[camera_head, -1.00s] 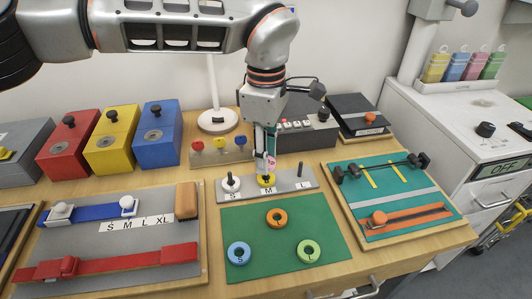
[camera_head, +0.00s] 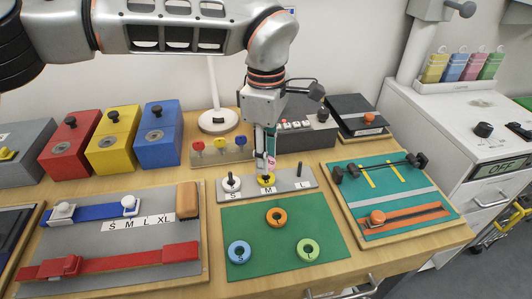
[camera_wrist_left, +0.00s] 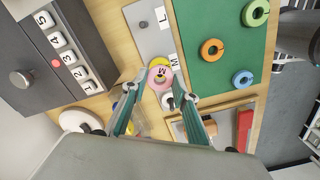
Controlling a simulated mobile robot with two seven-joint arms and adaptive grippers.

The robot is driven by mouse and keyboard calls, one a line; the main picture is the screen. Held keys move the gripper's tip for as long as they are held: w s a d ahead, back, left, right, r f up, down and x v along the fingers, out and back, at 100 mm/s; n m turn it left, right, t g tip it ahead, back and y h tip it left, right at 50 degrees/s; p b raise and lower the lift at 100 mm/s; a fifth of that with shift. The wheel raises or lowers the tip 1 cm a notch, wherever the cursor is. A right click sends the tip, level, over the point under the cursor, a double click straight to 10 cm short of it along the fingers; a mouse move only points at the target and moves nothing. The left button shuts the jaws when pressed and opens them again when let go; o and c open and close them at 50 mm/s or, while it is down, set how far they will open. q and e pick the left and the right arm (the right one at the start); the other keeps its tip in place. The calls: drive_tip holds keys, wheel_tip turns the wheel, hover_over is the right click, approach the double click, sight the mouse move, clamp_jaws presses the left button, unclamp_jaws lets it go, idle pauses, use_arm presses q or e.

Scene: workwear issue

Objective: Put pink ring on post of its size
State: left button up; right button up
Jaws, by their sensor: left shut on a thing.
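The pink ring (camera_head: 271,164) is between the fingertips of my left gripper (camera_head: 266,161), just above the middle post of the grey post board (camera_head: 283,183). In the left wrist view the pink ring (camera_wrist_left: 160,78) shows close up between the two fingers, with a letter on it. A yellow ring (camera_head: 266,178) sits around the middle post, labelled M, below the pink one. A white ring (camera_head: 231,184) is around the S post. The L post (camera_head: 299,170) is bare. Whether the pink ring touches the M post, I cannot tell. My right gripper is out of view.
A green mat (camera_head: 243,220) in front holds an orange ring (camera_head: 276,217), a blue ring (camera_head: 239,251) and a light green ring (camera_head: 308,249). A stand with coloured knobs (camera_head: 222,157) and a dark box with buttons (camera_head: 318,133) stand close behind the post board.

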use_arm(q)
drive_tip(key=shift+f, duration=0.7)
idle(0.6)
drive_tip(key=o, duration=0.7)
drive_tip(key=shift+o, duration=0.2)
drive_tip(key=o, duration=0.4)
drive_tip(key=shift+r+p, duration=2.3)
drive_tip(key=shift+r, duration=1.25)
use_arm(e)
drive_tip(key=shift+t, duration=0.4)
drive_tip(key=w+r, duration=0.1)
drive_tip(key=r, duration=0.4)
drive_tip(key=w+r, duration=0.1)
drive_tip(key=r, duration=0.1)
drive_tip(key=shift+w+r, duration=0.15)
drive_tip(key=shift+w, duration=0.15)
use_arm(q)
drive_tip(key=shift+f, duration=0.1)
